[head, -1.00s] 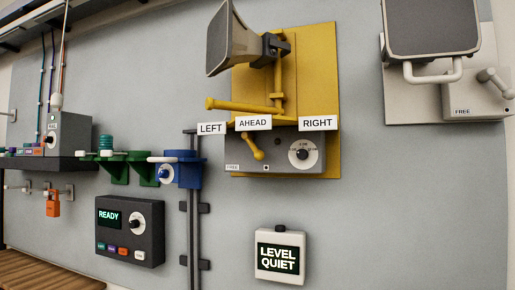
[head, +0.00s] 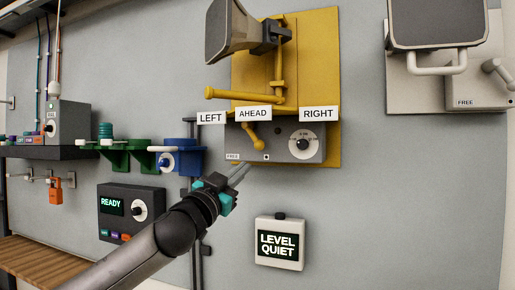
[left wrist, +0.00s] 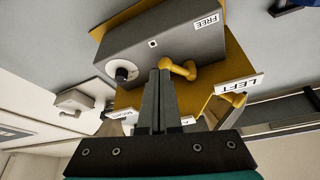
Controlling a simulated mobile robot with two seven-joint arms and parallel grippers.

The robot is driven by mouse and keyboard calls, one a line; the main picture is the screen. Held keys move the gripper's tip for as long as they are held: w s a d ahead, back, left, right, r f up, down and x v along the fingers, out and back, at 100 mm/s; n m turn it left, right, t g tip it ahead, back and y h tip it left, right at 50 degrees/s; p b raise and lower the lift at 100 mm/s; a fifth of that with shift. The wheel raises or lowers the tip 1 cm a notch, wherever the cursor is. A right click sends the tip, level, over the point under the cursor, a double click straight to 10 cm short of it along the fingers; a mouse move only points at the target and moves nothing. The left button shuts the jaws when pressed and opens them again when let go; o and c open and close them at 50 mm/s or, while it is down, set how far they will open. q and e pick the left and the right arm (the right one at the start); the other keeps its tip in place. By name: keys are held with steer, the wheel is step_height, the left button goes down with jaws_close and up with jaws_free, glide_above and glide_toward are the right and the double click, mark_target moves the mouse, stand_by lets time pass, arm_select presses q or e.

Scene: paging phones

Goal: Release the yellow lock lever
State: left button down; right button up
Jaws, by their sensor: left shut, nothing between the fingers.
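The yellow lock lever (head: 252,136) sits on the front of the grey box (head: 290,150) under the yellow horn mount, tilted with its knob end low. The box carries a FREE label at its lower left and a white dial (head: 303,144) to the lever's right. My left gripper (head: 242,168) is shut and empty, just below the box and near the lever. In the left wrist view, which looks inverted, its closed fingers (left wrist: 159,100) point toward the box, and the lever (left wrist: 182,69) shows beside the fingertips. I cannot tell whether they touch. My right gripper is not in view.
A yellow bar (head: 245,97) and LEFT, AHEAD and RIGHT signs stand above the box. A LEVEL QUIET display (head: 279,243) hangs below. A dark READY unit (head: 131,212), a blue holder (head: 186,158) and a dark vertical rail are left. The wall right of the display is clear.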

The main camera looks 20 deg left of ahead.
arm_select(q)
steer(key=m+h, duration=0.1)
steer(key=h, duration=0.1)
glide_toward(257, 139)
steer(key=s+d+r, duration=0.3)
steer(key=shift+a+t, duration=0.15)
steer(key=shift+t, duration=0.25)
steer(key=shift+w, duration=0.1)
steer(key=p+x, duration=0.4)
steer(key=x, duration=0.6)
steer(key=f, duration=0.1)
steer(key=a+f+b, duration=0.1)
steer(key=f, duration=0.1)
steer(key=shift+w+a+f+b, duration=0.3)
steer(key=shift+w+a+f, duration=0.05)
steer(key=shift+w, duration=0.05)
